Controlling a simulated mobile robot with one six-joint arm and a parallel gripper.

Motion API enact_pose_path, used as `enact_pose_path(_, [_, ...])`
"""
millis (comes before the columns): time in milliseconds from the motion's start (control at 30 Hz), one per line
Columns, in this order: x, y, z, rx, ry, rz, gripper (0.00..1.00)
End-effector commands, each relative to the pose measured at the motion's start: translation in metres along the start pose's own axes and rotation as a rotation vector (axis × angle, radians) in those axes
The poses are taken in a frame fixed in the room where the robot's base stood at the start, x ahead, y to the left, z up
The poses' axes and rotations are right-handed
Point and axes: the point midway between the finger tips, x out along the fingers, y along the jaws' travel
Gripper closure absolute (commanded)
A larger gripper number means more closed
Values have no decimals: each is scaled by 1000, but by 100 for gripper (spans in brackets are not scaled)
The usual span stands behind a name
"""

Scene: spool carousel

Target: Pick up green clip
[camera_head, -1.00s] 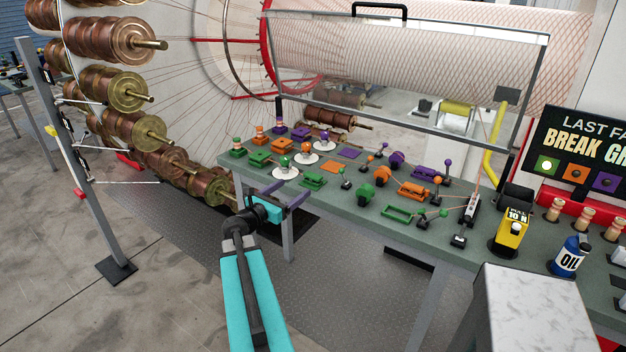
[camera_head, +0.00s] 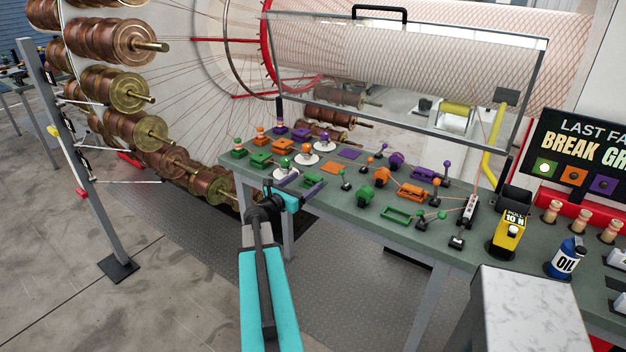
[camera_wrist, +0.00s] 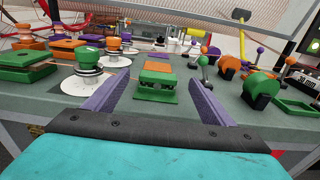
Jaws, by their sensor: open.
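A small green clip (camera_head: 313,179) lies on the green-grey bench near its front edge. In the wrist view the green clip (camera_wrist: 157,83) sits between the two purple fingers, slightly beyond their middle and closer to the left one. My gripper (camera_head: 298,185) is open and empty at the bench's front edge. In the wrist view my gripper (camera_wrist: 157,80) has a finger on each side of the clip with a gap at both sides. In the head view a finger partly covers the clip. I cannot tell the fingers' exact height over the bench.
A green knobbed piece on a white disc (camera_wrist: 88,70) stands left of the clip. A flat orange square (camera_wrist: 157,66) lies behind it. A green round clamp (camera_wrist: 261,88) and a green frame (camera_wrist: 295,106) are to the right.

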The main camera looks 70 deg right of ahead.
Motion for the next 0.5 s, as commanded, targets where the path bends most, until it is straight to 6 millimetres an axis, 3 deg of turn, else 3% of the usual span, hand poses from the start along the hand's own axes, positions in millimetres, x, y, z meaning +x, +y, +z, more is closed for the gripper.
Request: enact_pose_path(500, [9,-1,0,1,1,-1,23])
